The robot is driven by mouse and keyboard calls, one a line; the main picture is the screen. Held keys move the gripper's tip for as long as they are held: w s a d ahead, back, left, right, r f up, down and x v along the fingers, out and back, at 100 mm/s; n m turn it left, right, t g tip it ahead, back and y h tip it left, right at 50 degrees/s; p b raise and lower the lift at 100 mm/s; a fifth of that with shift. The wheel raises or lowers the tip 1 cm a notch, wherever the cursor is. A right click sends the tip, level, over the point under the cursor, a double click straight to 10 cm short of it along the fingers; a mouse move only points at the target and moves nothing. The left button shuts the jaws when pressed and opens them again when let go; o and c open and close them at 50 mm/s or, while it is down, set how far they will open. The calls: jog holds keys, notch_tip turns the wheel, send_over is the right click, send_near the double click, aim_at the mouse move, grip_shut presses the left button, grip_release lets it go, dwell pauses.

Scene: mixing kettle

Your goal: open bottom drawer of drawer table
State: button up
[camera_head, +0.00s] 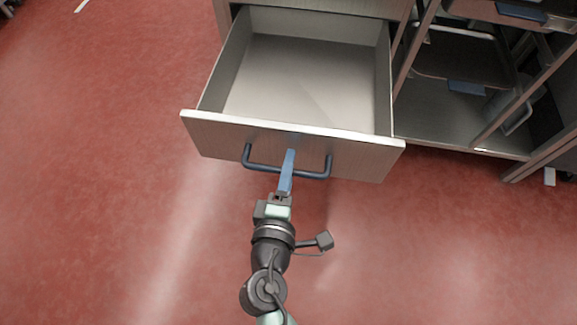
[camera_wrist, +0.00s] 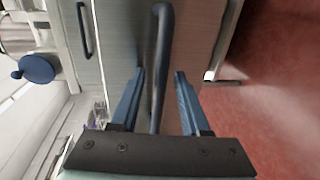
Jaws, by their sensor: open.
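The bottom drawer (camera_head: 305,85) of the drawer table is pulled well out, and its empty light interior shows in the head view. Its dark bar handle (camera_head: 262,166) runs across the front panel (camera_head: 220,137). My gripper (camera_head: 290,158) is at the handle, near its middle. In the wrist view my gripper (camera_wrist: 158,75) has its two blue fingers apart, with the handle (camera_wrist: 161,60) passing between them. Gaps show between the handle and both fingers.
The drawer table's frame (camera_head: 402,50) rises behind the drawer. To its right are open shelves with metal trays (camera_head: 465,58). In the wrist view another drawer handle (camera_wrist: 84,30) and a blue round knob (camera_wrist: 38,68) show at left. The red floor (camera_head: 90,170) is clear around the drawer.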

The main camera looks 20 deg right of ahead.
jog(key=p+v, duration=0.1)
jog(key=v, duration=1.2)
